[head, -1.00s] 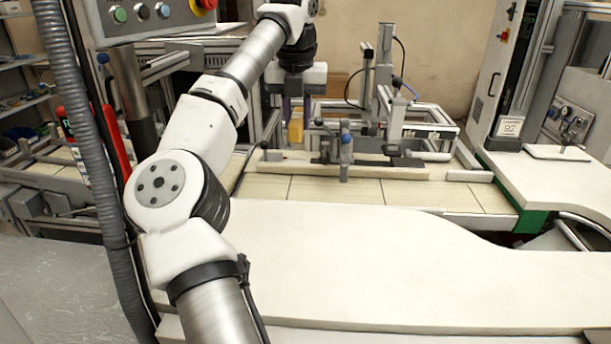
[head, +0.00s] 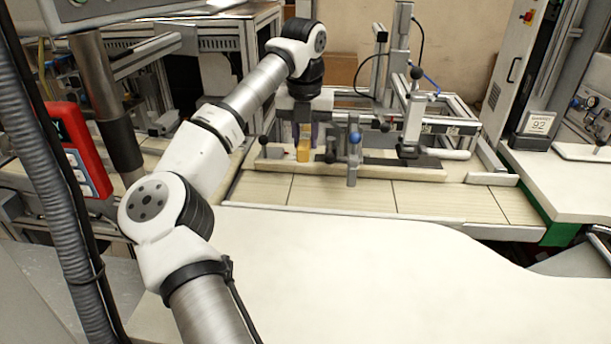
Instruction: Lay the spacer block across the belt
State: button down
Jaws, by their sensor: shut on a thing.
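A yellow block (head: 304,150), which I take for the spacer block, stands upright low over the pale rail at the far side of the white table. My gripper (head: 304,134) points down over it and is shut on it. The fingers are small and partly hidden, and I cannot tell whether the block touches the rail. The belt, a pale slatted surface (head: 340,195), runs left to right in front of the rail.
A metal fixture (head: 411,120) with posts and knobs stands right of the block. A clamp with a blue knob (head: 354,150) is close to its right. The white table (head: 370,265) in front is bare. A cabinet (head: 512,75) stands at the right.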

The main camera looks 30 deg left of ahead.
jog(key=p, duration=0.1)
send_near(306, 191)
jog(key=f, duration=0.5)
jog(key=shift+w+a, duration=0.2)
jog(key=shift+w, duration=0.1)
jog(key=shift+f+b, duration=0.3)
jog(key=shift+f, duration=0.25)
jog(key=shift+s, duration=0.1)
jog(key=c, duration=1.2)
grip_release()
